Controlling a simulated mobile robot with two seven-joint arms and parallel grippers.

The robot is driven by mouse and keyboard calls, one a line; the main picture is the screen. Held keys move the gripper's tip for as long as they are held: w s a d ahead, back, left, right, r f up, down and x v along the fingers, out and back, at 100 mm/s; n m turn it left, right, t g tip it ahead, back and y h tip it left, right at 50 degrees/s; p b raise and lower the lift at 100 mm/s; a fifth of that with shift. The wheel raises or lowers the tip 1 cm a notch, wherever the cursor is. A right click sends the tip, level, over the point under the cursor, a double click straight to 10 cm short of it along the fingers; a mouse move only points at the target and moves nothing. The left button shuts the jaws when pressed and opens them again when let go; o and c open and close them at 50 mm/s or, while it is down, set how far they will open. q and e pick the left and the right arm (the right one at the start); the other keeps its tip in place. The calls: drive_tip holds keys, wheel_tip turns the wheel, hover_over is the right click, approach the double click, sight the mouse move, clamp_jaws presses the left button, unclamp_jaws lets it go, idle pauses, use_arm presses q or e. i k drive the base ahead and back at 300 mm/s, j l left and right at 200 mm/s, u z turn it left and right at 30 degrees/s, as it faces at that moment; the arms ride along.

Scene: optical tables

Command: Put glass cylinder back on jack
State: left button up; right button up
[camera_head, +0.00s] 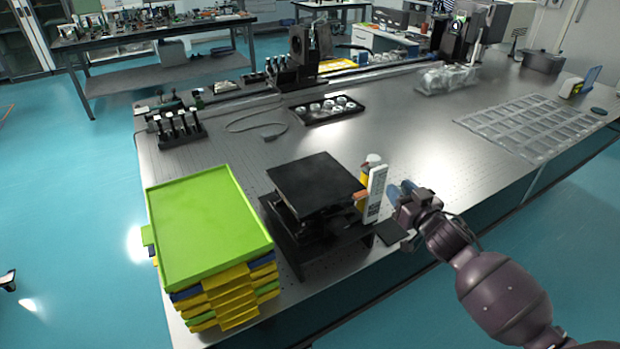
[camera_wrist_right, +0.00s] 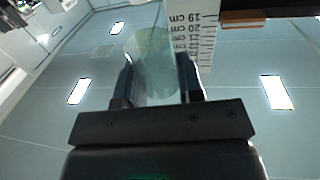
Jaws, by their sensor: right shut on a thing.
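The glass cylinder (camera_wrist_right: 155,62) is clear and shows faintly between the two fingers of my right gripper in the right wrist view. My right gripper (camera_head: 402,194) is shut on it, just right of the white ruler plate (camera_head: 377,194) in the head view; the cylinder is hard to make out there. The jack (camera_head: 315,184) has a flat black top, bare, left of the gripper. In the wrist view the ruler's centimetre scale (camera_wrist_right: 193,38) is close beside the cylinder. A small dark part at the left edge (camera_head: 8,281) may be my left gripper; its fingers are unclear.
A stack of green, yellow and blue trays (camera_head: 208,228) stands left of the jack. A yellow container (camera_head: 364,176) with a white top stands behind the ruler. A black tray of small round parts (camera_head: 327,109) lies further back. The table middle is mostly clear.

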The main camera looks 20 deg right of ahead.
sight(320, 185)
drive_tip(key=i+j+z, duration=0.1)
drive_tip(key=j+z, duration=0.2)
drive_tip(key=j, duration=0.5)
drive_tip(key=j+z, duration=0.3)
drive_tip(key=j, duration=0.55)
